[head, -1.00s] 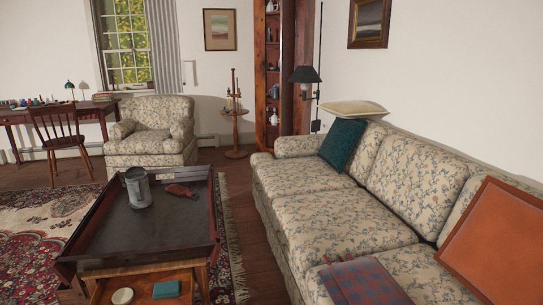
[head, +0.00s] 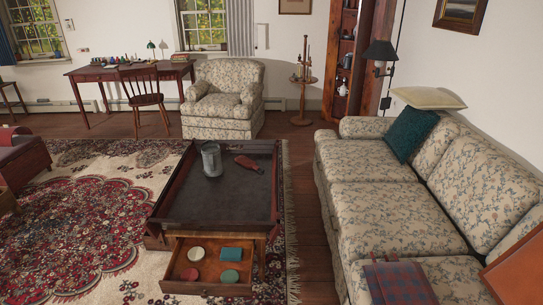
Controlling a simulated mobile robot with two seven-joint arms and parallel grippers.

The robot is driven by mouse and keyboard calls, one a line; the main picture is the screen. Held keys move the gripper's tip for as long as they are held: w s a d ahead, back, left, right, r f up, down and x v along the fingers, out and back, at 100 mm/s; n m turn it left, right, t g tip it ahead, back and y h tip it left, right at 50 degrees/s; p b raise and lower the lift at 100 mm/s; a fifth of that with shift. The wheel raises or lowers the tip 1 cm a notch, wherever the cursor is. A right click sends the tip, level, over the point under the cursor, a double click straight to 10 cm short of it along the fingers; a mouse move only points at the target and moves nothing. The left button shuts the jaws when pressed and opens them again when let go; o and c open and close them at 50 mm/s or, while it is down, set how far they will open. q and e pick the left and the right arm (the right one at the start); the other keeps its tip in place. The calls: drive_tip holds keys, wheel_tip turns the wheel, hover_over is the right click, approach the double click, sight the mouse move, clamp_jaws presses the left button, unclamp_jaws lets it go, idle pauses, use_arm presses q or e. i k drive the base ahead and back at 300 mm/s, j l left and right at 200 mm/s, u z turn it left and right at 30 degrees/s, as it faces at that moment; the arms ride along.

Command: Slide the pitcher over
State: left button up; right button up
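A grey metal pitcher (head: 211,159) stands upright on the dark tray-topped coffee table (head: 215,207), towards its far left part. A dark red, flat object (head: 248,163) lies on the tabletop to the right of the pitcher, apart from it. Neither of my grippers shows in the head view.
A floral sofa (head: 385,205) runs along the right. An armchair (head: 223,100) and a desk (head: 103,72) stand behind. Patterned rug (head: 75,230) lies open to the left.

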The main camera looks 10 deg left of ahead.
sight(212, 150)
drive_tip(key=u, duration=1.2)
